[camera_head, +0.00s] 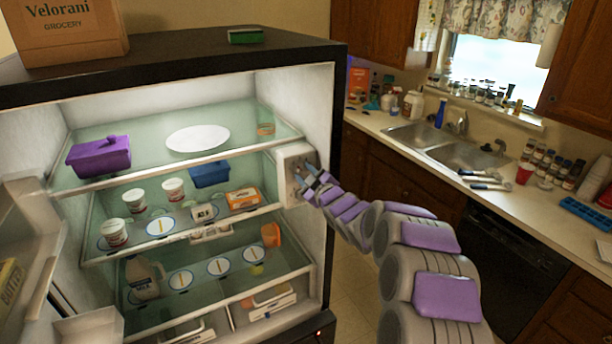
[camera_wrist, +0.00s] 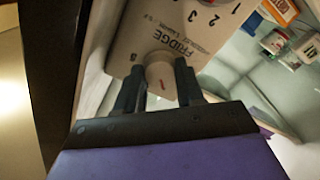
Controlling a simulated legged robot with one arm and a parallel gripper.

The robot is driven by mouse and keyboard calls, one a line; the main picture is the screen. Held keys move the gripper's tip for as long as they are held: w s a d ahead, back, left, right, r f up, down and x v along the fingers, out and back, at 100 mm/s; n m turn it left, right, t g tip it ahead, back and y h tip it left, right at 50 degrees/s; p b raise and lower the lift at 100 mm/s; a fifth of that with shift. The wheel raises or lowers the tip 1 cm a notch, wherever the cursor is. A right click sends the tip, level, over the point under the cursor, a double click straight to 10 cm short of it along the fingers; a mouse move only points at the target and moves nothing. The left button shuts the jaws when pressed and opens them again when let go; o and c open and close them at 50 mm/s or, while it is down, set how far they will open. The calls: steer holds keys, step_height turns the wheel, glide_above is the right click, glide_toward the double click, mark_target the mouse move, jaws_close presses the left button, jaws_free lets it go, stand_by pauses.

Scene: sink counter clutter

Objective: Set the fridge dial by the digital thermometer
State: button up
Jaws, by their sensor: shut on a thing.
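The fridge dial (camera_wrist: 158,72) is a round pale knob with a small red mark, on a beige control plate (camera_wrist: 205,45) lettered FRIDGE with several numbers. My gripper (camera_wrist: 160,80) has one dark finger on each side of the knob and is shut on it. In the head view the control box (camera_head: 291,163) is on the fridge's right inner wall, with my gripper (camera_head: 310,180) against it. A small white unit with dark characters (camera_head: 203,212), seemingly the digital thermometer, stands on the middle shelf. Its reading is too small to make out.
The open fridge holds a purple container (camera_head: 100,157), a white plate (camera_head: 198,139), white tubs, a blue container (camera_head: 209,174) and an orange-and-white box (camera_head: 243,198). A milk jug (camera_head: 143,277) stands lower down. The sink counter (camera_head: 400,127) is to the right.

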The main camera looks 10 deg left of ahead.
steer(key=shift+f, duration=0.1)
steer(key=shift+c, duration=0.6)
steer(key=shift+m+p, duration=0.3)
steer(key=shift+p, duration=0.05)
steer(key=m+p, duration=0.2)
steer(key=shift+m, duration=0.4)
steer(key=shift+m+p, duration=1.5)
steer(key=shift+m, duration=0.7)
steer(key=shift+s, duration=0.1)
steer(key=o, duration=1)
steer(key=shift+a, duration=0.1)
steer(key=shift+o, duration=0.2)
